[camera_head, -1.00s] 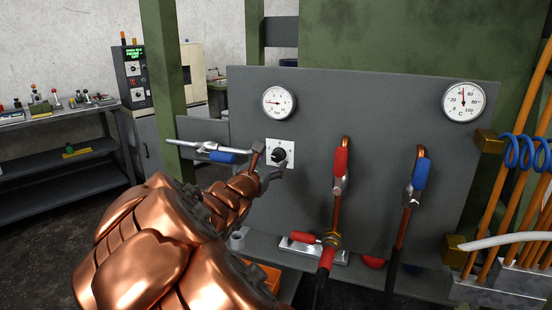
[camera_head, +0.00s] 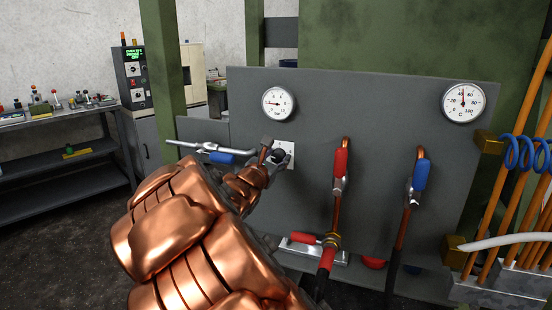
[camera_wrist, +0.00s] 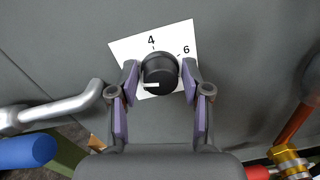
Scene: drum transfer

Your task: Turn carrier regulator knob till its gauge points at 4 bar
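The regulator knob (camera_wrist: 160,70) is black and round, on a white plate (camera_wrist: 125,53) with the marks 4 and 6 showing. A white mark on the knob lies at its lower left. My gripper (camera_wrist: 160,77) has one finger on each side of the knob, apparently with narrow gaps; contact is unclear. In the head view my gripper (camera_head: 272,156) covers part of the plate (camera_head: 287,147). The round bar gauge (camera_head: 278,103) is above the knob on the grey panel. Its needle seems to point left, but the value is too small to read.
A lever valve with a blue handle (camera_head: 222,158) is left of the knob. A red-handled valve (camera_head: 341,160) and a blue-handled valve (camera_head: 421,174) are on the right. A temperature gauge (camera_head: 463,102) is at upper right. The panel (camera_head: 380,110) between the gauges is clear.

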